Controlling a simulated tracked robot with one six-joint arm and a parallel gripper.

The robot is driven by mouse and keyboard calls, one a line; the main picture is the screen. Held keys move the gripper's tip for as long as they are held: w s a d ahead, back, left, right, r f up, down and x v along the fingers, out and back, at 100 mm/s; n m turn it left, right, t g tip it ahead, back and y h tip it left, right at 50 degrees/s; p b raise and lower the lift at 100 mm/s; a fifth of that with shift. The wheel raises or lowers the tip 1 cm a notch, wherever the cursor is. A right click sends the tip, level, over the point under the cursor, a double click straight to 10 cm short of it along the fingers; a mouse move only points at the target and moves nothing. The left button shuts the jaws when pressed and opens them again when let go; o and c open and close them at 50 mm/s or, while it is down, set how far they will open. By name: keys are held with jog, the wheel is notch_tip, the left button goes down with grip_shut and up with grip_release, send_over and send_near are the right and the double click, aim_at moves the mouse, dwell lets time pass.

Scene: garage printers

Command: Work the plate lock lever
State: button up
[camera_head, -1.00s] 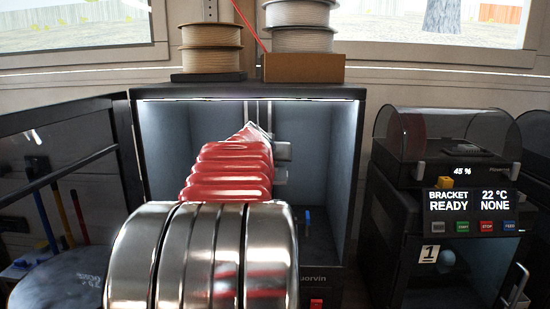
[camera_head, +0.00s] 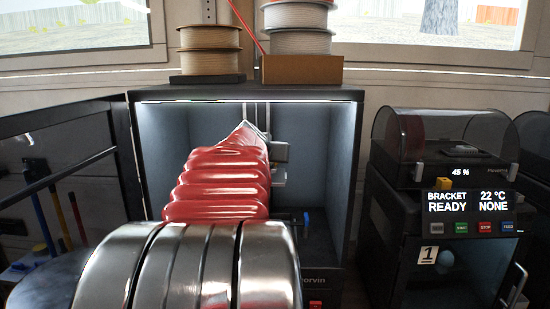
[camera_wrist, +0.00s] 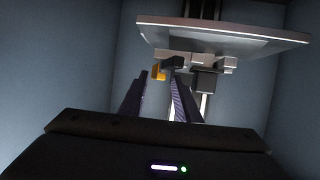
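The open-front printer (camera_head: 345,215) stands ahead, and my arm reaches into it. In the wrist view, a flat pale plate (camera_wrist: 225,32) hangs above my gripper (camera_wrist: 159,76). Under the plate is a dark bar with an orange end (camera_wrist: 158,71), which looks like the lock lever. It lies just beyond and between my fingertips. The fingers are apart with nothing visible between them, and contact with the bar cannot be told. In the head view, my arm hides the gripper and the lever.
A small blue piece (camera_head: 306,219) stands low inside the printer at right. Its side walls (camera_wrist: 60,70) flank the gripper. The printer's open door (camera_head: 65,165) is at left. A second printer (camera_head: 445,240) stands at right, its screen reading "BRACKET READY". Filament spools (camera_head: 209,48) sit on top.

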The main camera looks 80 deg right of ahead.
jog(key=v, duration=1)
jog(key=shift+a+r, duration=0.2)
jog(key=shift+a, duration=0.15)
jog(key=shift+s, duration=0.1)
